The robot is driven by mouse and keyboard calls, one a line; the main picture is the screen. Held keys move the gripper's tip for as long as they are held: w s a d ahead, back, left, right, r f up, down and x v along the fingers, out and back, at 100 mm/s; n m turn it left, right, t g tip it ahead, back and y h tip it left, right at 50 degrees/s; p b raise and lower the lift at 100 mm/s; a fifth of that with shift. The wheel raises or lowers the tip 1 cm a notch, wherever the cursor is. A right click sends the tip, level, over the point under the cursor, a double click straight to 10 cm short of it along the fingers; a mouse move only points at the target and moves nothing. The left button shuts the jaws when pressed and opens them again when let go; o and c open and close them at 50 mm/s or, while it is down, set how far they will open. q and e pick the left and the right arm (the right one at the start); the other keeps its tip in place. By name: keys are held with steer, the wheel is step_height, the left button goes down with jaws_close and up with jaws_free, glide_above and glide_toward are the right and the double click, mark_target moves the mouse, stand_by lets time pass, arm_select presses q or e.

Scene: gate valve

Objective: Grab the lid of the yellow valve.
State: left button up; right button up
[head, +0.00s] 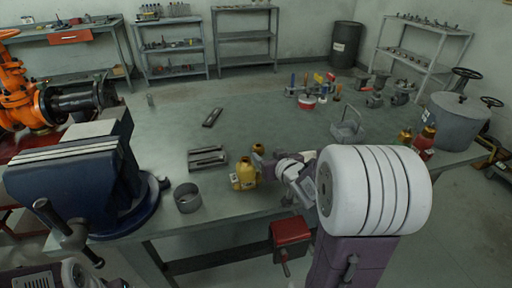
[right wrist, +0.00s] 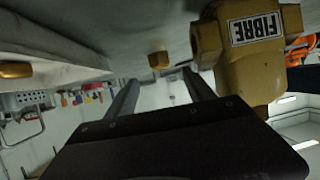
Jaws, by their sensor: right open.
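The yellow valve body (head: 244,174) stands on the table near its front edge; in the right wrist view it is close at upper right with a FIBRE label (right wrist: 262,75). A small brass-coloured piece, apparently the lid (head: 258,147), stands on the table just beyond it. In the right wrist view this lid (right wrist: 158,60) appears ahead, between the finger lines. My right gripper (head: 258,158) is low over the table, right beside the valve, its fingers pointing towards the lid. In its wrist view the fingers (right wrist: 160,80) are apart with nothing held. My left gripper is out of view.
A grey cylinder cup (head: 187,198), a slotted metal block (head: 207,156) and a blue vise (head: 75,185) are left of the valve. A grey tool basket (head: 347,130) and brass-topped valves (head: 405,136) are to the right. The table's middle is mostly clear.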

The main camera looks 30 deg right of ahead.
mark_target(260, 148)
steer(key=b+x, duration=0.1)
steer(key=x, duration=0.1)
steer(key=shift+w+d+f, duration=0.1)
steer(key=shift+w+f, duration=0.1)
steer(key=b+x, duration=0.1)
steer(key=x, duration=0.3)
steer(key=shift+w, duration=0.35)
steer(key=shift+w+d+f, duration=0.1)
steer(key=shift+w+f, duration=0.05)
steer(key=shift+w, duration=0.3)
steer(key=shift+s, duration=0.1)
steer(key=shift+c, duration=1)
jaws_close()
step_height(260, 148, up, 5)
steer(key=shift+p, duration=1.25)
steer(key=s+d+r+p, duration=0.6)
steer(key=s+d, duration=0.2)
